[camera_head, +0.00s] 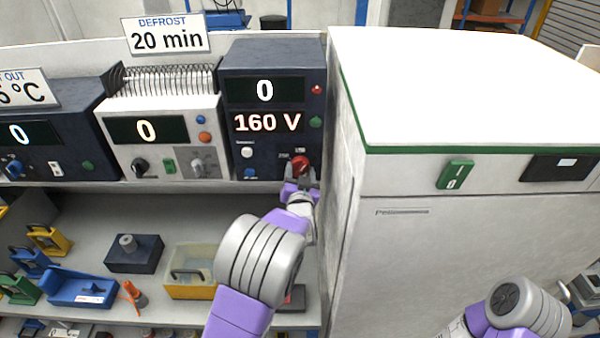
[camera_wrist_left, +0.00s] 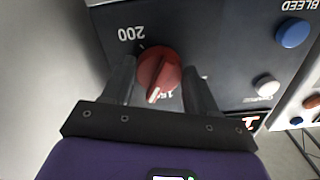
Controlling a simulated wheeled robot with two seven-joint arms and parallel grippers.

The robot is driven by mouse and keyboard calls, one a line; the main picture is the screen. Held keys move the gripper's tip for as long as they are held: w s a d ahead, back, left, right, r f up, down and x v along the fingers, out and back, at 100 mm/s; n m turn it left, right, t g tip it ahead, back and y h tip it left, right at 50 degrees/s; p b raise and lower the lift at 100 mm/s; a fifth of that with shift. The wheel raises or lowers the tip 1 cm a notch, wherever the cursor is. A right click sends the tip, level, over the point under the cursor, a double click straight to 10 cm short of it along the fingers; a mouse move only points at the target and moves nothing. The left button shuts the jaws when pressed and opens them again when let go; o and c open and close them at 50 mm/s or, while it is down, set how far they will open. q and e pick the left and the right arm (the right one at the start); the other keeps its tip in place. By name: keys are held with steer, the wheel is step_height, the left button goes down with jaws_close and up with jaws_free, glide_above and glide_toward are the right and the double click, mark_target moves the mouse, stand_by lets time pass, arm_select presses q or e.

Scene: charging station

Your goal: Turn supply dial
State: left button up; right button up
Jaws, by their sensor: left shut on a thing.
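The supply unit (camera_head: 270,60) is a dark box at the right end of the shelf, with displays reading "0" and "160 V". Its red supply dial (camera_head: 301,163) sits low on the right of the panel. In the left wrist view the red dial (camera_wrist_left: 158,72) has a pale pointer mark, with "200" printed beside it. My left gripper (camera_head: 300,180) is at the dial, with one finger on each side of it, shut on it. Its fingers also show in the left wrist view (camera_wrist_left: 160,85). My right arm shows at the lower right, but its gripper is out of view.
A large white cabinet (camera_head: 440,230) stands close on the right of the supply unit. A white unit (camera_head: 160,135) with a "20 min" sign is on the left. The lower shelf holds a clear-sided yellow bin (camera_head: 193,290) and a blue tray (camera_head: 80,290).

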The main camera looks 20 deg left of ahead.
arm_select(q)
steer(key=o, duration=1.1)
steer(key=shift+c, duration=0.2)
steer(key=shift+s, duration=0.1)
steer(key=v, duration=0.7)
steer(key=shift+s+b, duration=0.2)
steer(key=shift+b, duration=0.1)
steer(key=shift+d, duration=0.1)
